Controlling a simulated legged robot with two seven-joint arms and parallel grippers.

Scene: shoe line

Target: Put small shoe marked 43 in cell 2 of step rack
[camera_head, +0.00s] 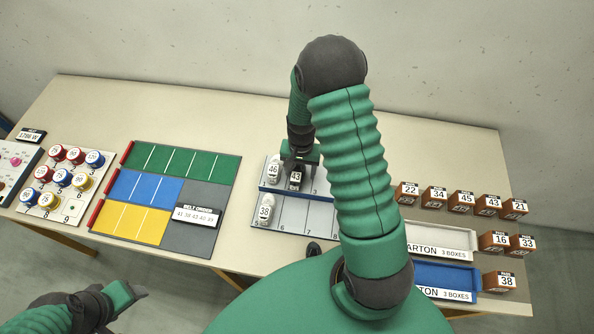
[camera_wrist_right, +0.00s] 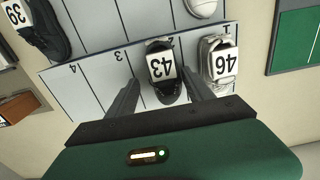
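The small dark shoe marked 43 (camera_head: 296,178) stands on the upper step of the step rack (camera_head: 309,216). In the right wrist view, shoe 43 (camera_wrist_right: 165,68) is in the cell numbered 2, beside the grey-white shoe marked 46 (camera_wrist_right: 220,62) in cell 1. My right gripper (camera_wrist_right: 163,95) is open, with one finger on each side of shoe 43 and gaps showing at both sides. In the head view the right gripper (camera_head: 299,160) is just behind the shoe, partly hidden by my arm. My left gripper (camera_head: 130,292) is at the lower left, away from the rack; its fingers are unclear.
A white shoe marked 38 (camera_head: 266,211) stands on the lower step. A dark shoe marked 39 (camera_wrist_right: 38,32) shows in the right wrist view. Several numbered brown boxes (camera_head: 434,197) and carton trays (camera_head: 446,278) are at right. A coloured board (camera_head: 165,190) is left of the rack.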

